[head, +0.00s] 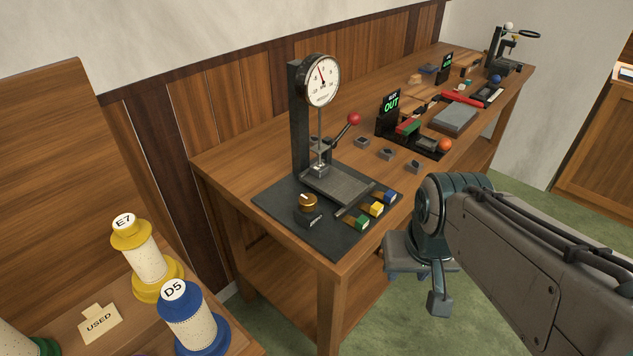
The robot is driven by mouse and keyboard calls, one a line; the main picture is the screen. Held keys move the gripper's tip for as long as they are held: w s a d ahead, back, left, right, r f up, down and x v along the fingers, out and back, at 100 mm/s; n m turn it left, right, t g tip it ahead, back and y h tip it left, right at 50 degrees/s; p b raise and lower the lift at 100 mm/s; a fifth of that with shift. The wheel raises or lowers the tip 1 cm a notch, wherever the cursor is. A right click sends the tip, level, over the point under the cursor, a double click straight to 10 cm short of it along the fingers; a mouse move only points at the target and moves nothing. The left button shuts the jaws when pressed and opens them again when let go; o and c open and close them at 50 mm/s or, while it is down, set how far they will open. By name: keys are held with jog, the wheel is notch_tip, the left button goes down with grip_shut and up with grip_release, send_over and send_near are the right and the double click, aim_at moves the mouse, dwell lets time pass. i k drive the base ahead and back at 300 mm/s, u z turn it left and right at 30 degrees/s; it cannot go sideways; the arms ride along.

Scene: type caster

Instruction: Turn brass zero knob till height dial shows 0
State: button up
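The brass zero knob (307,201) sits on a small dark block at the near left part of a black base plate (276,200) on the bench. The height dial (322,81) is a round white face in a black rim, atop a dark column. Its needle points up and slightly left; the exact reading is too small to tell. My gripper (437,303) hangs at the lower right, beyond the bench's front edge, well apart from the knob and lower than the bench top. One finger shows clearly; whether the gripper is open or shut cannot be told.
A red-ball lever (353,119) rises beside the dial column. Yellow (377,209), green and blue blocks lie at the plate's front right. A display reading OUT (391,103) stands farther along the bench. Labelled spools (190,318) stand on the left shelf. Open floor lies before the bench.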

aim_at(307, 202)
jog(key=z, duration=1.15)
jog(key=i, duration=0.45)
jog(key=u, duration=2.7)
